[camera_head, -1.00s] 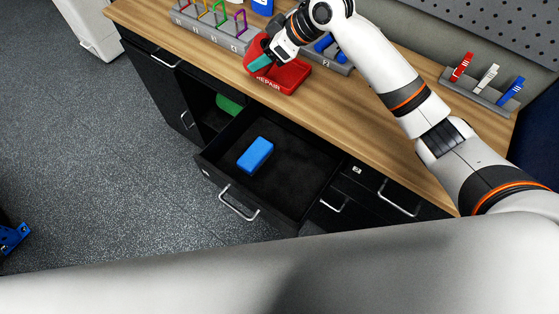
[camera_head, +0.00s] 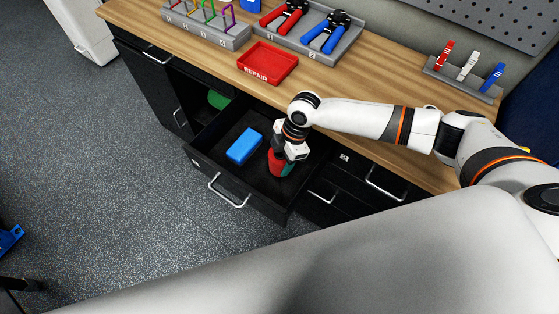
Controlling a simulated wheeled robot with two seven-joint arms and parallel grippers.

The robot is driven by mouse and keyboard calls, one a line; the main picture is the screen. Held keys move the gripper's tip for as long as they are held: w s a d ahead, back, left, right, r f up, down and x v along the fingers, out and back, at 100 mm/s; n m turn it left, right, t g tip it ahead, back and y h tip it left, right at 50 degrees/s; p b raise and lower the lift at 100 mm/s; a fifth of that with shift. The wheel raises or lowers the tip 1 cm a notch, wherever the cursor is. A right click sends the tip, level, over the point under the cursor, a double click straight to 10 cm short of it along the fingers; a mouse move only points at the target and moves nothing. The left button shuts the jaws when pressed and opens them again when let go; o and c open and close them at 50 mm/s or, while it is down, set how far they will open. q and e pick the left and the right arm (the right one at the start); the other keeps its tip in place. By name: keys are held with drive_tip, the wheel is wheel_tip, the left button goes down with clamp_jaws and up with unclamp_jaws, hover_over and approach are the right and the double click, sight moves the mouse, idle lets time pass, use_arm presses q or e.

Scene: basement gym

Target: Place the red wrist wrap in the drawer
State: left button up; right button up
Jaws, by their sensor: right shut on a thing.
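The open drawer (camera_head: 258,193) has a black lining and a silver handle at its front. A blue block (camera_head: 243,146) lies inside it on the left. My right gripper (camera_head: 281,167) points down into the right part of the drawer and is shut on the red wrist wrap (camera_head: 276,161). The wrap is low in the drawer; I cannot tell whether it touches the drawer floor. My left gripper is not in view.
A red REPAIR tray (camera_head: 267,63) on the wooden bench is empty. Behind it a grey holder (camera_head: 300,36) carries red and blue hand tools. A rack with coloured clips (camera_head: 467,68) stands at right. A green item (camera_head: 218,100) sits in an open compartment.

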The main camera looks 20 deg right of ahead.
drive_tip(key=shift+f, duration=2.3)
drive_tip(key=o, duration=1.1)
drive_tip(key=shift+r, duration=0.15)
drive_tip(key=shift+d+r, duration=0.1)
drive_tip(key=shift+r, duration=0.15)
drive_tip(key=b+v, duration=0.1)
drive_tip(key=v, duration=1)
